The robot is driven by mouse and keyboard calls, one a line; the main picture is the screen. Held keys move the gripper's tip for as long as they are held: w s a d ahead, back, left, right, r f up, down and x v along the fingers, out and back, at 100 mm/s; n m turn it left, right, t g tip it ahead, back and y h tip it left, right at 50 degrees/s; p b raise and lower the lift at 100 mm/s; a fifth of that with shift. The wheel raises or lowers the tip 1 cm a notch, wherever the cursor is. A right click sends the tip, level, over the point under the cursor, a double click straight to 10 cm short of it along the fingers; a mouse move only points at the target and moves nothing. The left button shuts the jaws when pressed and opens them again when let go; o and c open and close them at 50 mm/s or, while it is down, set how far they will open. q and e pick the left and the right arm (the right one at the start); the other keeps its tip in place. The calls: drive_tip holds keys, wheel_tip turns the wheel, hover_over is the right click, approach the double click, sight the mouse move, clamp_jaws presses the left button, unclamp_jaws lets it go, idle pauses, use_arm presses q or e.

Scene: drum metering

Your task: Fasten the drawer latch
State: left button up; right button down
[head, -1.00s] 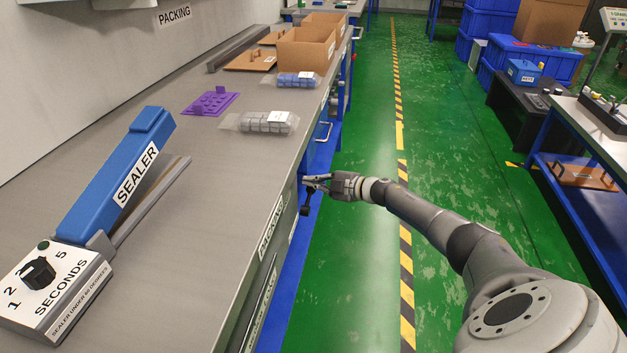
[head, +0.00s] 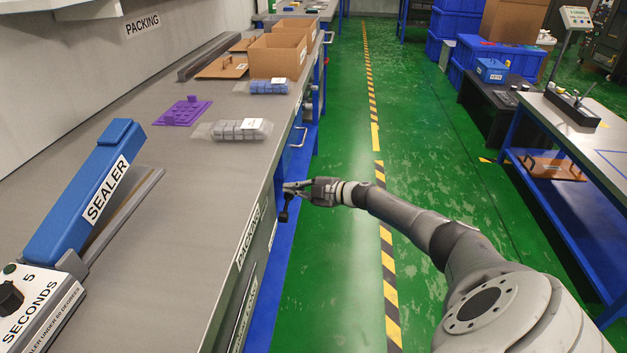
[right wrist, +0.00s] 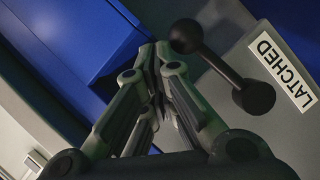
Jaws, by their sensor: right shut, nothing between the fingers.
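The drawer latch is a black bar with a round knob at each end (right wrist: 222,68) in the right wrist view, lying slantwise on a grey front. A white label reading LATCHED (right wrist: 282,62) is beside its larger end. In the head view the dark latch (head: 285,210) shows small at the bench's front, just below the fingers. My right gripper (head: 290,187) is shut and empty. In the right wrist view its closed fingertips (right wrist: 158,58) are close beside the smaller knob; I cannot tell whether they touch. My left gripper is not in view.
The grey bench (head: 190,220) carries a blue sealer (head: 85,190), a purple tray (head: 182,112), bagged parts (head: 235,130) and cardboard boxes (head: 278,56). Its front bears a PACKING label (head: 249,238) and metal handles. Green floor (head: 335,240) is open to the right.

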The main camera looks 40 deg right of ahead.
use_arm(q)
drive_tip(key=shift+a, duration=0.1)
use_arm(e)
drive_tip(key=v, duration=1.1)
drive_tip(key=shift+a, duration=0.1)
idle(0.4)
